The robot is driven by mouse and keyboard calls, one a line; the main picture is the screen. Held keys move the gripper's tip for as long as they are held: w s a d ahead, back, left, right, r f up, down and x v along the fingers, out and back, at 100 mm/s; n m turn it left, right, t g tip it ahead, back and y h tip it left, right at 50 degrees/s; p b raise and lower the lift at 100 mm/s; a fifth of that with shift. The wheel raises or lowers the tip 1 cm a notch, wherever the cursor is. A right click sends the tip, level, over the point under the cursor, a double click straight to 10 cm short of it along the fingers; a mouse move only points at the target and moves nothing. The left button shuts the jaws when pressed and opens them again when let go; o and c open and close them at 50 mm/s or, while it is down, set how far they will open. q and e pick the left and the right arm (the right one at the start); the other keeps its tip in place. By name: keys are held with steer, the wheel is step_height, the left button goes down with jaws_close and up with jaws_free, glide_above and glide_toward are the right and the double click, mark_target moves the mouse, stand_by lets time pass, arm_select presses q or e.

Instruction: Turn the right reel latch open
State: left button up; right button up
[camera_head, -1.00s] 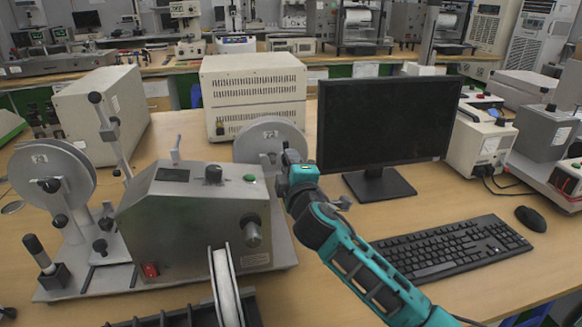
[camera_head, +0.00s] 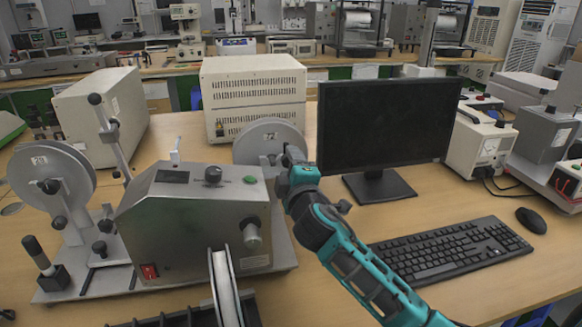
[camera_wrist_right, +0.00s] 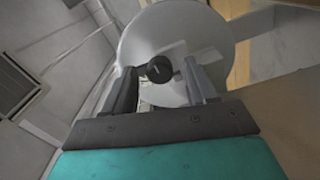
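The right reel (camera_head: 258,136) is a grey disc behind the metal machine (camera_head: 190,215). In the right wrist view the reel (camera_wrist_right: 145,35) shows face-on, with its dark latch (camera_wrist_right: 158,69) at the hub. My right gripper (camera_head: 289,155) is in front of the reel, and its wrist hides the latch in the head view. In the right wrist view my right gripper's fingers (camera_wrist_right: 160,75) are apart, one on each side of the latch. Gaps show between fingers and latch. The left reel (camera_head: 62,172) stands at the far left. My left gripper is not in view.
The monitor (camera_head: 387,125) stands close to the right of my right wrist. The keyboard (camera_head: 450,247) and mouse (camera_head: 531,219) lie on the desk to the right. A beige cabinet (camera_head: 253,98) stands behind the right reel.

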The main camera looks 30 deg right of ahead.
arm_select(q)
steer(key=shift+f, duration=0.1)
arm_select(e)
steer(key=v, duration=1.3)
